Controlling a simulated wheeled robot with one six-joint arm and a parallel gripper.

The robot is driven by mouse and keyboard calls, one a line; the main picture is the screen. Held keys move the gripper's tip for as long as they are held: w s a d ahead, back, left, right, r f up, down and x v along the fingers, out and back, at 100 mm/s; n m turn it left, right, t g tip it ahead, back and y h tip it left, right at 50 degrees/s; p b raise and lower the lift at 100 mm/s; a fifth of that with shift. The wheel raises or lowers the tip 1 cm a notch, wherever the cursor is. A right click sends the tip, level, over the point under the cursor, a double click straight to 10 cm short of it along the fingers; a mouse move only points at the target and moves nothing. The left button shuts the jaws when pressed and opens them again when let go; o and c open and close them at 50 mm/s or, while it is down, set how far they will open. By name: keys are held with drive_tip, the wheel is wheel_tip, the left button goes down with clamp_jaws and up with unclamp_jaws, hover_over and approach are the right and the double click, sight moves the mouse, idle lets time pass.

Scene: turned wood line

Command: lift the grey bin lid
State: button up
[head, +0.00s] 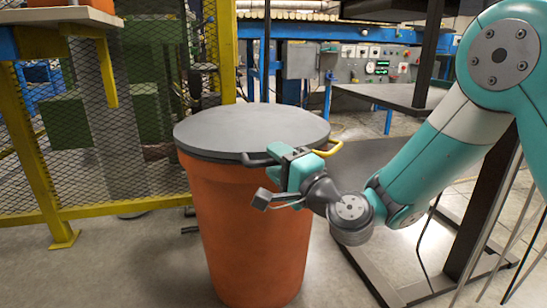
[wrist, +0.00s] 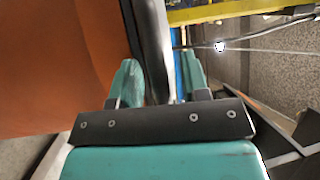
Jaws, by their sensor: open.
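The grey bin lid (head: 250,128) lies flat on top of the orange bin (head: 245,225) in the head view. Dark and yellow handle-like bars show at its front and right edge. My gripper (head: 286,158) is at the lid's front-right edge and hides part of it. In the wrist view, my gripper (wrist: 160,85) is open, with one teal finger on each side of a dark bar or edge of the lid (wrist: 153,40). The orange bin wall (wrist: 55,65) fills the left. Whether the fingers touch the dark part cannot be told.
A yellow-framed mesh fence (head: 130,203) stands behind and left of the bin. A dark metal stand (head: 395,275) is close on the right. A control panel (head: 375,65) is at the back. Bare floor (head: 120,270) is free at the front left.

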clamp_jaws()
